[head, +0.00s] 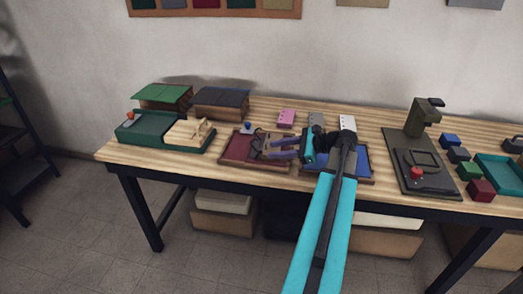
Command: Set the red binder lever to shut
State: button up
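A binder with a dark red inside (238,148) lies open on the table, left of the middle. A dark metal mechanism (257,145) sits at its right part, and a blue knob (247,127) shows at its back edge. Whether the lever is raised or down is too small to tell. My gripper (270,148) has purple fingers pointing left over the red binder's right side, close to the mechanism. The fingers are apart, with nothing visible held between them. I cannot tell whether they touch the mechanism.
A blue-lined binder (363,165) lies partly hidden under my arm. A green-and-wood device (152,127) is at left. A dark press with a red knob (416,172) and several coloured blocks are at right.

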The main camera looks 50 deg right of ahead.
aim_at(260, 151)
jog(key=shift+x, duration=3.6)
grip_shut()
